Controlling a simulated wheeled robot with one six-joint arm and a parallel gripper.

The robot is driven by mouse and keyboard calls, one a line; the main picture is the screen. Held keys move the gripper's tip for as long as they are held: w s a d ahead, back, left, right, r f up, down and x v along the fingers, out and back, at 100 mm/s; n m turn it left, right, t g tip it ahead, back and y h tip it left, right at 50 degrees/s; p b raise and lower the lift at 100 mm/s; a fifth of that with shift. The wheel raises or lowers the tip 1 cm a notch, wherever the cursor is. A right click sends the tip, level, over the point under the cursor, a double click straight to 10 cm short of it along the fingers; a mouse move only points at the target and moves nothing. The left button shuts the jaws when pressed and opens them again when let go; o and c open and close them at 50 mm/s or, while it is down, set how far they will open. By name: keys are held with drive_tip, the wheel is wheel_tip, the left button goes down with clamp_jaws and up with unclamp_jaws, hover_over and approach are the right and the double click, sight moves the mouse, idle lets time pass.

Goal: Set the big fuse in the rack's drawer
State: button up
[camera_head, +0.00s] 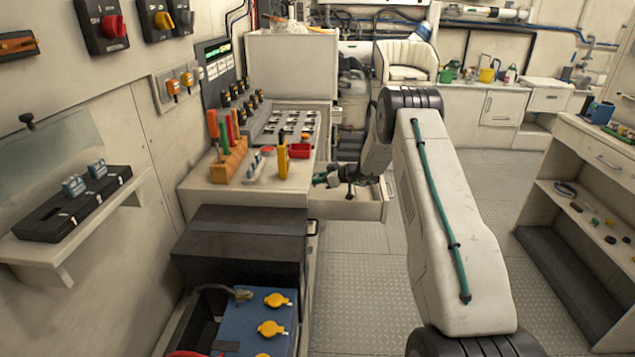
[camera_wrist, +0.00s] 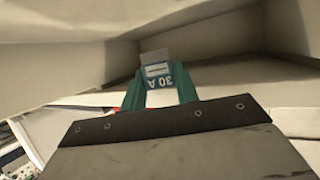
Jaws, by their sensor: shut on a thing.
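The big fuse (camera_wrist: 157,72) shows in the wrist view as a blue and white block marked "30 A" with a grey end. My gripper (camera_wrist: 160,84) is shut on it, one green finger on each side. In the head view my gripper (camera_head: 330,180) is low over the rack's open drawer (camera_head: 372,211); the fuse cannot be made out there. The pale drawer walls (camera_wrist: 210,50) surround the fuse's far end in the wrist view. I cannot tell whether the fuse touches the drawer floor.
The bench left of the drawer carries an orange tool block (camera_head: 229,160), a yellow-handled tool (camera_head: 283,158) and a red tray (camera_head: 300,150). A black holder (camera_head: 60,215) with blue blocks sits on the left shelf. Open floor (camera_head: 365,285) lies in front of the drawer.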

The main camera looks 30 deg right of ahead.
drive_tip(key=shift+f, duration=0.6)
drive_tip(key=shift+f, duration=0.45)
drive_tip(key=shift+f, duration=0.1)
drive_tip(key=o, duration=0.9)
drive_tip(key=shift+o, duration=0.2)
